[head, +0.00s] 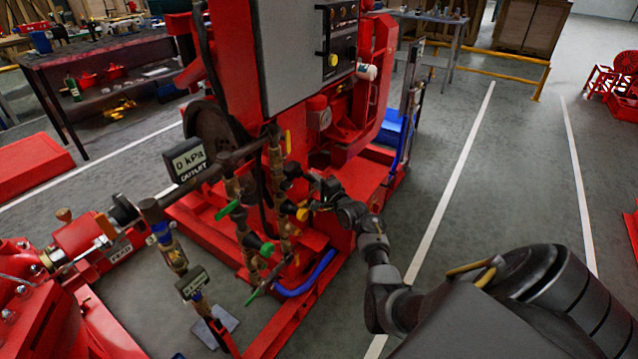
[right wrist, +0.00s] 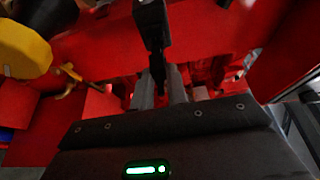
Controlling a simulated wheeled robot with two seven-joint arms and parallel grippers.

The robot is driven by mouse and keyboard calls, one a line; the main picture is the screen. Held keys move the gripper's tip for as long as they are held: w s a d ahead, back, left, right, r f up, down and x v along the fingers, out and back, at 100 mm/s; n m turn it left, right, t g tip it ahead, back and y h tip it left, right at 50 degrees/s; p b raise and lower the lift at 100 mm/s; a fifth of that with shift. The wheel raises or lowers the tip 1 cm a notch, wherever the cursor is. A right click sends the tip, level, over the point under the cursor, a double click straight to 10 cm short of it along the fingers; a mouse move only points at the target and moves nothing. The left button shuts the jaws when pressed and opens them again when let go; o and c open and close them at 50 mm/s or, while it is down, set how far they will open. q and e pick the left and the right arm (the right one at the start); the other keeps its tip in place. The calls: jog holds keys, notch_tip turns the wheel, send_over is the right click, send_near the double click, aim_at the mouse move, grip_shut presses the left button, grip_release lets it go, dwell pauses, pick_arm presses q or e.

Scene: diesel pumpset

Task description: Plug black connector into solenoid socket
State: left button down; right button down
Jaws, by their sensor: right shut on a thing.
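My right arm reaches in from the lower right of the head view. My right gripper (head: 312,188) is at the pipework on the front of the red pumpset, small and dark there. In the right wrist view its two grey fingers (right wrist: 161,88) are shut on a slim black piece, which looks like the black connector (right wrist: 152,28). This piece extends up from between the fingertips, in front of a red surface. I cannot make out the solenoid socket for certain, nor whether the connector touches it. My left gripper is in neither view.
A yellow round part (right wrist: 22,50) is close by at the left of the right wrist view. Brass valves with green handles (head: 228,210) and a 0 kPa outlet display (head: 188,159) crowd the left of my right gripper. Floor to the right (head: 480,180) is clear.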

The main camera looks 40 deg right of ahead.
aim_at(312, 181)
pick_arm(q)
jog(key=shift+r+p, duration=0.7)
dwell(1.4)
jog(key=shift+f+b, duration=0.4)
jog(key=shift+b, duration=0.05)
pick_arm(e)
jog(key=shift+w+a, duration=0.2)
jog(key=shift+w, duration=0.45)
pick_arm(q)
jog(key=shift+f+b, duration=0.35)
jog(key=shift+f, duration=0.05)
pick_arm(e)
jog(key=shift+w+a+r, duration=0.1)
jog(key=shift+w+a, duration=0.15)
jog(key=shift+w, duration=0.45)
jog(key=c, duration=1.3)
grip_release()
jog(key=shift+w, duration=0.15)
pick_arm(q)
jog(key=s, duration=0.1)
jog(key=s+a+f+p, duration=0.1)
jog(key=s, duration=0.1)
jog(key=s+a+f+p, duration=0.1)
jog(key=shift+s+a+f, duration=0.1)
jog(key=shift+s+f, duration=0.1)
pick_arm(e)
jog(key=s+a, duration=0.1)
jog(key=s, duration=1)
